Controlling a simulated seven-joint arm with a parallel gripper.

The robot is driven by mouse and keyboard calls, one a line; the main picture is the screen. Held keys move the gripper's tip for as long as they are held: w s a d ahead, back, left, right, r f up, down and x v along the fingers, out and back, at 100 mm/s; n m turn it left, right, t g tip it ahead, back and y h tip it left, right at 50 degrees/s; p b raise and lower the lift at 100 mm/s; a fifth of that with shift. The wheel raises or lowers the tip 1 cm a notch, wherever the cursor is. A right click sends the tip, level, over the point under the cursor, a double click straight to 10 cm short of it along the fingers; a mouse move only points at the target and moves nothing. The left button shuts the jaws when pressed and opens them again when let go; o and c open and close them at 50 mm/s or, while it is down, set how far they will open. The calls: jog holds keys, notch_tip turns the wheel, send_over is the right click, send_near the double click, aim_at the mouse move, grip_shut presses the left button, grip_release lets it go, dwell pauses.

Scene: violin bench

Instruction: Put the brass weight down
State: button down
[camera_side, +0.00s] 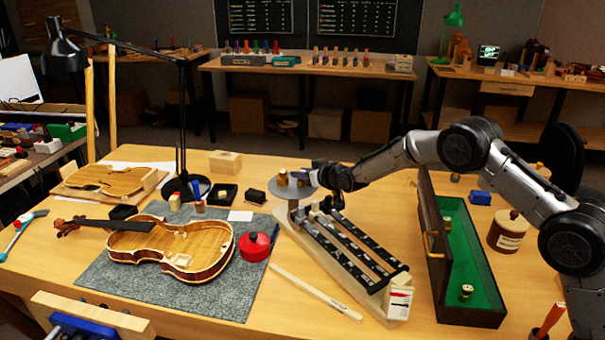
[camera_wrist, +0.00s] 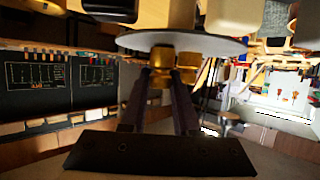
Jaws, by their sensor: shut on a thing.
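The brass weight (camera_wrist: 161,57) is between the two fingers of my gripper (camera_wrist: 162,88) in the wrist view. It is right at the round grey pan (camera_wrist: 208,45) of the beam scale; I cannot tell whether it touches the pan. A second brass weight (camera_wrist: 187,60) is close beside it. In the side view my gripper (camera_side: 314,178) reaches the right edge of the pan (camera_side: 284,192) from the right, shut. A brass weight (camera_side: 283,177) shows on the pan there. The gripper partly hides the pan.
The scale's black beams (camera_side: 350,250) run toward the front right. An open green-lined box (camera_side: 470,255) right of it holds brass weights (camera_side: 467,291). A violin body (camera_side: 165,245) and red pot (camera_side: 255,246) lie left on a grey mat (camera_side: 215,300). A jar (camera_side: 507,232) stands right.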

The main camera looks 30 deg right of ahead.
jog(key=shift+f, duration=0.15)
jog(key=c, duration=0.9)
grip_release()
